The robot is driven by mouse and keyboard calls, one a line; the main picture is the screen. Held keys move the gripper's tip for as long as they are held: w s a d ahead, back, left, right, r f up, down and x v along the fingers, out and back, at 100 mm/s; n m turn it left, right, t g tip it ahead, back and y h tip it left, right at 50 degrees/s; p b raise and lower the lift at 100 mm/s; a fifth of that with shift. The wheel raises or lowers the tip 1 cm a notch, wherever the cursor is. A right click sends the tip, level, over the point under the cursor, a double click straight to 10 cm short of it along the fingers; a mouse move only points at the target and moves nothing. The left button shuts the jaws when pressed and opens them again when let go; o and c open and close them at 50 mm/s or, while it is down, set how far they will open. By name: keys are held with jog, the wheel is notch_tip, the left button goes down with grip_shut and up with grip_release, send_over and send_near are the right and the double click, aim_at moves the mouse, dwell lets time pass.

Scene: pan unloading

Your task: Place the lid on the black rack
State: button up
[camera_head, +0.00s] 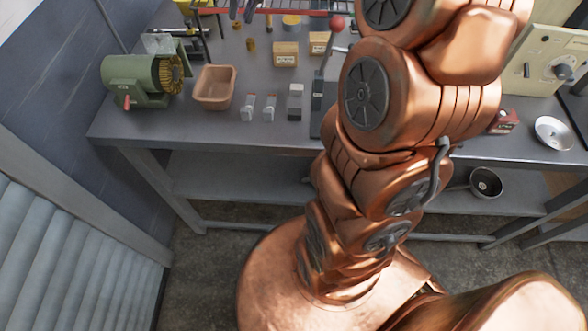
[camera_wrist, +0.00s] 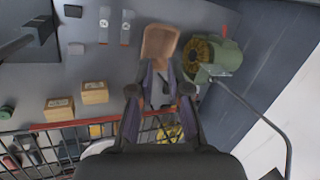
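A round silvery piece that looks like the lid (camera_head: 553,133) lies on the right part of the bench in the head view. A black wire rack with a red front rail (camera_wrist: 67,126) shows at the lower left of the wrist view. Its red rail also shows at the top edge of the head view (camera_head: 300,12). A pale rounded object (camera_wrist: 97,147) beside the rack is partly hidden by my gripper, and I cannot tell what it is. My gripper (camera_wrist: 162,68) is open and empty above the bench, its fingers framing a tan tray beyond them.
The bench holds a tan tray (camera_head: 214,87), a green motor (camera_head: 143,80), small cardboard boxes (camera_head: 285,54) and a control panel (camera_head: 546,61). A dark pan (camera_head: 486,182) sits on the lower shelf. My arm hides the bench's middle. A wall stands at left.

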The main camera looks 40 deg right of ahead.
jog(key=s+a+f+n+g+h, duration=0.25)
jog(key=s+a+f, duration=0.55)
jog(key=s, duration=0.4)
jog(key=s+f+n+h, duration=0.2)
jog(key=s+f, duration=0.6)
jog(key=s, duration=0.6)
jog(key=shift+a+g, duration=0.2)
jog(key=shift+g, duration=0.15)
